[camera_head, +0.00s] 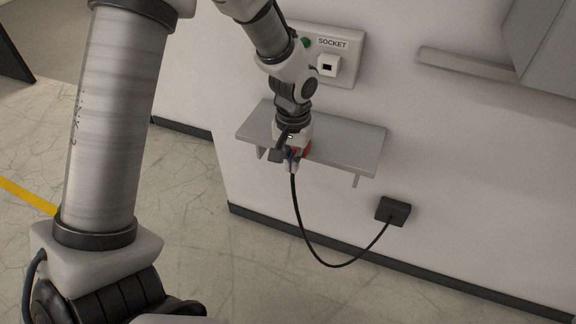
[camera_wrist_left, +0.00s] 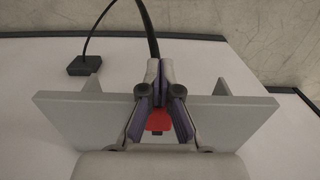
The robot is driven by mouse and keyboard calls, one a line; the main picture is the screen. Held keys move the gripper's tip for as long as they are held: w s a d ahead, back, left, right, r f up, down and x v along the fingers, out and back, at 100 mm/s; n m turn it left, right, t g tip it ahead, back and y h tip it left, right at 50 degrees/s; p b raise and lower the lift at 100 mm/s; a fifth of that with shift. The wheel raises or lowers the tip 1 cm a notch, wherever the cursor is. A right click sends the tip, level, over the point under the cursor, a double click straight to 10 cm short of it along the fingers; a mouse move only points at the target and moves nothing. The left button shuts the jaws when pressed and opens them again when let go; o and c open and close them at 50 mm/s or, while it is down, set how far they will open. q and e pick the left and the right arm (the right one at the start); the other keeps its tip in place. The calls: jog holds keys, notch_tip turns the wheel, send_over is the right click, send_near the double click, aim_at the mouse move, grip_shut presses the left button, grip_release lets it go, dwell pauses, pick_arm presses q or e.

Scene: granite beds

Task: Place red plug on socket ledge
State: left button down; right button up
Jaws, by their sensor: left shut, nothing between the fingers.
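The red plug (camera_head: 306,149) shows as a small red patch at the grey socket ledge (camera_head: 352,143), mostly hidden by my left gripper (camera_head: 290,158). In the left wrist view the red plug (camera_wrist_left: 159,122) shows between the finger bases of the left gripper (camera_wrist_left: 160,68). The ledge (camera_wrist_left: 75,116) spreads to both sides there. The fingers are shut, with their tips close together near the black cable (camera_head: 297,205). I cannot tell whether the plug rests on the ledge. My right gripper is not in view.
A wall plate marked SOCKET (camera_head: 333,43) carries a white socket (camera_head: 328,66) above the ledge. The cable hangs in a loop to a black box (camera_head: 393,211) on the wall. A grey bracket (camera_head: 465,66) juts out at upper right. The ledge's right part is clear.

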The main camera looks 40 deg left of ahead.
pick_arm(q)
jog(key=shift+w, duration=0.15)
jog(key=p, duration=0.1)
jog(key=w+p, duration=0.1)
jog(key=w, duration=0.1)
jog(key=shift+w+a+r+p, duration=0.2)
jog(key=shift+a+r+p, duration=0.1)
jog(key=shift+p, duration=0.1)
jog(key=shift+w+f, duration=0.15)
jog(key=shift+f, duration=0.05)
